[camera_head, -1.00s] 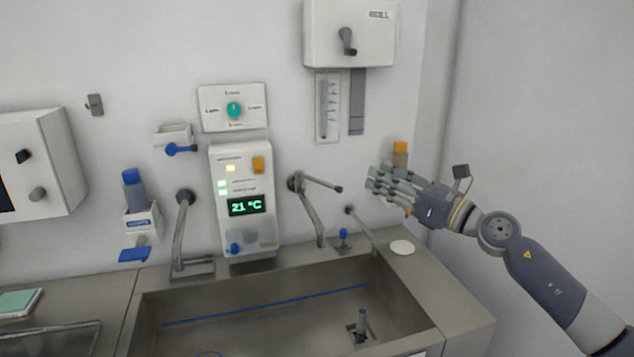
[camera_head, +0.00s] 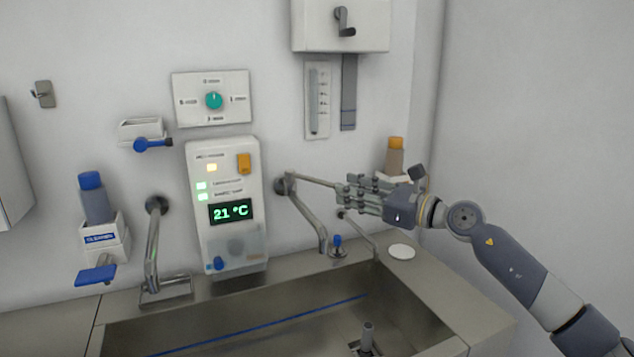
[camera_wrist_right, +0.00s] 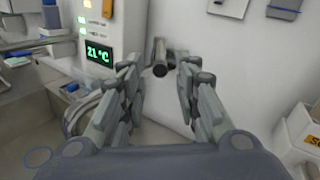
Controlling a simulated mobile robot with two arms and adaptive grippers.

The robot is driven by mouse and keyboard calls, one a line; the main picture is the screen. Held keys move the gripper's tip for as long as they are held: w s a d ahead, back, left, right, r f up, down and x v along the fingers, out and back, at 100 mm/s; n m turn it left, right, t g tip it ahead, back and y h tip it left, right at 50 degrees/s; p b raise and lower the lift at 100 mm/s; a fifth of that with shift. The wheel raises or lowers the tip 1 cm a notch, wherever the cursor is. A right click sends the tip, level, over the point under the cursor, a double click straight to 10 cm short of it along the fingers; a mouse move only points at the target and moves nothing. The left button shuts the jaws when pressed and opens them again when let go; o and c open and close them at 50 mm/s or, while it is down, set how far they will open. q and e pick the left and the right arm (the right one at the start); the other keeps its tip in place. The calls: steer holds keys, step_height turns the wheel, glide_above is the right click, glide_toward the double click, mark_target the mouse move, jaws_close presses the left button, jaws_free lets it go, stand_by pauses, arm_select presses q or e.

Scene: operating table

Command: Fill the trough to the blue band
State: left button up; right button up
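The steel trough (camera_head: 420,318) shows in the head view with a blue band (camera_head: 300,314) along its inner back wall. I see no water in the visible part; its front is cut off. An upright grey plug or pipe (camera_head: 367,338) stands in it. A wall tap has a long lever (camera_head: 312,180) and a spout (camera_head: 312,228) bending down toward the trough. My right gripper (camera_head: 345,195) is at the lever's free end. In the right wrist view the lever end (camera_wrist_right: 160,60) lies between the open fingers (camera_wrist_right: 161,77), with gaps on both sides. My left gripper is out of view.
A panel (camera_head: 225,160) reads 21 °C. A second spout (camera_head: 153,245) stands left of it. A blue-capped bottle (camera_head: 95,205) and an orange-capped bottle (camera_head: 395,160) sit in wall holders. A white disc (camera_head: 401,251) lies on the right rim.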

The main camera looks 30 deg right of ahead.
mark_target(319, 181)
steer(key=p+x, duration=0.3)
steer(key=x, duration=0.5)
steer(key=shift+w+a+r, duration=0.1)
steer(key=shift+r, duration=0.05)
steer(key=shift+w+a, duration=0.25)
steer(key=shift+w, duration=0.2)
